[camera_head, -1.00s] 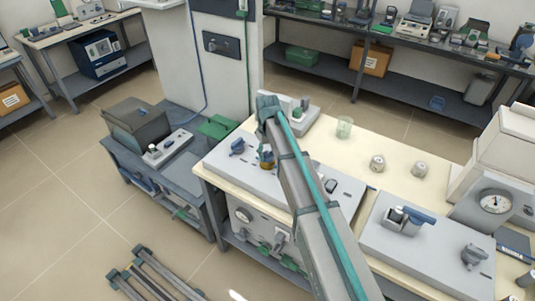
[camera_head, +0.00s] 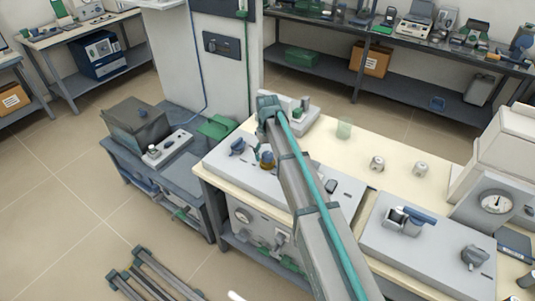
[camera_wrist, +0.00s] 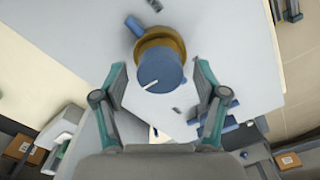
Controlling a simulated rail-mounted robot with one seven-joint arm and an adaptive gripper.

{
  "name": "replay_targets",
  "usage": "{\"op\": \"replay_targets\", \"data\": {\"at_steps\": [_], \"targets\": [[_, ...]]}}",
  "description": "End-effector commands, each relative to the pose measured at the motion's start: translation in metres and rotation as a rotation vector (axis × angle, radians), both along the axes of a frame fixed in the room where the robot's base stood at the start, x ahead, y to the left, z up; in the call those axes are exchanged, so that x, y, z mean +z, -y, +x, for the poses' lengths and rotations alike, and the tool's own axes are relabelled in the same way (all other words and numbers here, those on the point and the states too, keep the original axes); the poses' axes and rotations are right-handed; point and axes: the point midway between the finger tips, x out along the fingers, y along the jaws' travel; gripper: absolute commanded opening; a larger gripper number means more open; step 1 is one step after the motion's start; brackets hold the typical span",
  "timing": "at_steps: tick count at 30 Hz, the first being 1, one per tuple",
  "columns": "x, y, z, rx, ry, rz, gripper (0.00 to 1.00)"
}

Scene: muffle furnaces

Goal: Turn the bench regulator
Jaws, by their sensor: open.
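The bench regulator shows in the wrist view as a round blue knob (camera_wrist: 160,70) with a white mark line, above a brass-coloured collar (camera_wrist: 178,42). In the head view the regulator (camera_head: 267,160) stands on the light grey panel (camera_head: 225,172), partly covered by my arm. My gripper (camera_wrist: 161,78) is open in the wrist view, with one finger at each side of the knob and a visible gap on both sides.
A blue valve handle (camera_head: 237,146) is left of the regulator on the same panel. Two small pale jars (camera_head: 377,163) and a greenish glass beaker (camera_head: 344,128) stand on the cream bench top. A second grey panel (camera_head: 385,248) with blue fittings is at the right.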

Motion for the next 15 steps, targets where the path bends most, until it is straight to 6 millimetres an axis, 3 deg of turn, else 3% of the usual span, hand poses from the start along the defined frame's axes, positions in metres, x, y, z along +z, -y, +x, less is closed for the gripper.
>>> {"op": "replay_targets", "data": {"at_steps": [8, 15], "targets": [[0.022, 0.000, 0.000, 0.000, 0.001, 0.000, 0.72], [0.067, 0.000, 0.001, 0.000, 0.002, 0.001, 0.72]]}}
